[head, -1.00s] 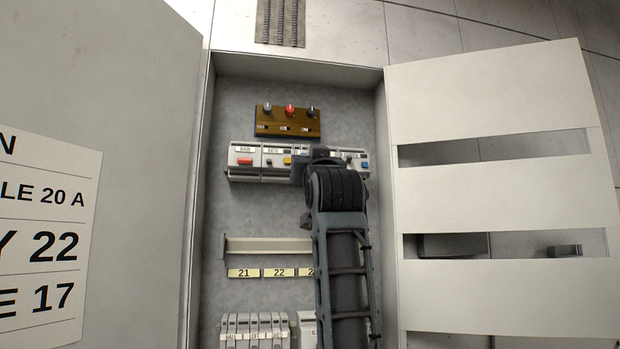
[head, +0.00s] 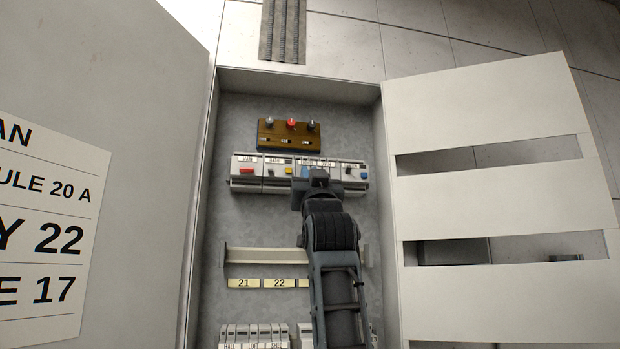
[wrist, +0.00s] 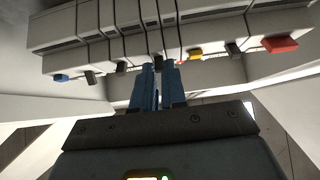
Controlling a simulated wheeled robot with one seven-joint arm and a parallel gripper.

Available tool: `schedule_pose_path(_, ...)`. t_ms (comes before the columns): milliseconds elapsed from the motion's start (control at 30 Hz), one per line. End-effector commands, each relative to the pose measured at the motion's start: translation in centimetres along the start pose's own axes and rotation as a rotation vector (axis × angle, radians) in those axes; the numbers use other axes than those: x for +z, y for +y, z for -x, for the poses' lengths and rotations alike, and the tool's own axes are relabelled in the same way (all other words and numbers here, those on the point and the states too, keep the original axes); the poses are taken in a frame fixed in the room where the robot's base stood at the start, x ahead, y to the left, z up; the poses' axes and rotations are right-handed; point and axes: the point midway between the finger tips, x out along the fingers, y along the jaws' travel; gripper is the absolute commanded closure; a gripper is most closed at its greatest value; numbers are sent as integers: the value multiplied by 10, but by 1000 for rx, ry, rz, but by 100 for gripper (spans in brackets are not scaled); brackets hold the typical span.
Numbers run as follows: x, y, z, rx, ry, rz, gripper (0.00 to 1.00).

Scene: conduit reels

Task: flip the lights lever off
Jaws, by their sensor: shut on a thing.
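A row of white breakers (head: 262,187) with small coloured levers is mounted inside the open cabinet. A red lever (head: 247,171), a yellow lever (head: 288,171) and a blue lever (head: 364,175) show; they also appear mirrored in order in the wrist view. My gripper (head: 312,175) is at the middle of the row and hides part of it. In the wrist view its blue fingers (wrist: 157,75) are shut on a small lever just left of the yellow lever (wrist: 195,54). That lever is mostly hidden, and I cannot read which label belongs to it.
A brown board (head: 289,136) with knobs is above the row. An empty rail (head: 265,256) and number plates are below, with more breakers (head: 254,336) at the bottom. Open cabinet doors stand at left (head: 100,90) and right (head: 480,110). Dark levers flank my fingers closely.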

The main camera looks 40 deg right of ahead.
Motion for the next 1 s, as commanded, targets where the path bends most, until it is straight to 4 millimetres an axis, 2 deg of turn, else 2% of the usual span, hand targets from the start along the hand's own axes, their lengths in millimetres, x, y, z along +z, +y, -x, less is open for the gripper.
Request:
schedule_pose_path(33, 0, 0, 0, 0, 1, 0, 88)
schedule_pose_path(300, 0, 0, 0, 0, 0, 0, 63)
schedule_pose_path(533, 0, 0, 1, 0, 0, 0, 63)
schedule_pose_path(633, 1, 0, 8, 0, 0, 0, 63)
schedule_pose_path(1000, 1, -1, 65, -1, 0, 0, 63)
